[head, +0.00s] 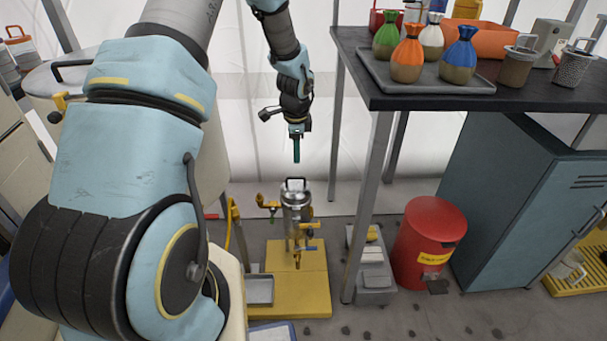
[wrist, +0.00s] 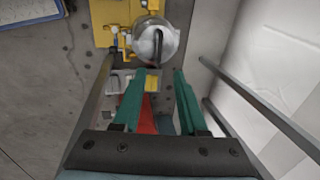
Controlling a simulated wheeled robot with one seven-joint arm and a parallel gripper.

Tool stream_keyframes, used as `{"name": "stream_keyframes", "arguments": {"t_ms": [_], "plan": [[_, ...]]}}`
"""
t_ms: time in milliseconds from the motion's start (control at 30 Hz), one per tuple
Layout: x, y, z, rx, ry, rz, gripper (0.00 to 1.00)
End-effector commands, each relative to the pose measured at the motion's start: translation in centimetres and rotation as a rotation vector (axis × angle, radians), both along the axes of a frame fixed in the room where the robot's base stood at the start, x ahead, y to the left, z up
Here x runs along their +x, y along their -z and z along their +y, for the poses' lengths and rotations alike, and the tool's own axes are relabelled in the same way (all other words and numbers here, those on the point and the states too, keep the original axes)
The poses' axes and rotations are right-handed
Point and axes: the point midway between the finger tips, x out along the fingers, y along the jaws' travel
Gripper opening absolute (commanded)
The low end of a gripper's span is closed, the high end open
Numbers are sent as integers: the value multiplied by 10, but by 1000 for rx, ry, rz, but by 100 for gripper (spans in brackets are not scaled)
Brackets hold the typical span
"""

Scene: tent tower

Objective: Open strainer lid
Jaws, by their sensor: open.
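The strainer (head: 297,222) is a metal cylinder on a yellow base, with yellow and blue valve handles around it. Its round lid (head: 295,184) has a dark upright handle and sits on top of the body. In the wrist view the lid (wrist: 168,42) is a pale disc at the top, with the dark handle (wrist: 158,46) across it. My gripper (head: 296,158) hangs above the strainer, apart from it. In the wrist view its two green fingers (wrist: 165,72) are spread with nothing between them. The lid lies beyond the fingertips.
A red bin (head: 428,240) and a blue-grey cabinet (head: 520,200) stand further right.

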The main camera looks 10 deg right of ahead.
Motion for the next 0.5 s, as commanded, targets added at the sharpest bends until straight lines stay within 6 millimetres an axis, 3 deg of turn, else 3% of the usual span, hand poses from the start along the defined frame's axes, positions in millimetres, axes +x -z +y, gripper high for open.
{"name": "stream_keyframes", "arguments": {"t_ms": [500], "plan": [[15,83,-2,1,-5,3,42]]}}
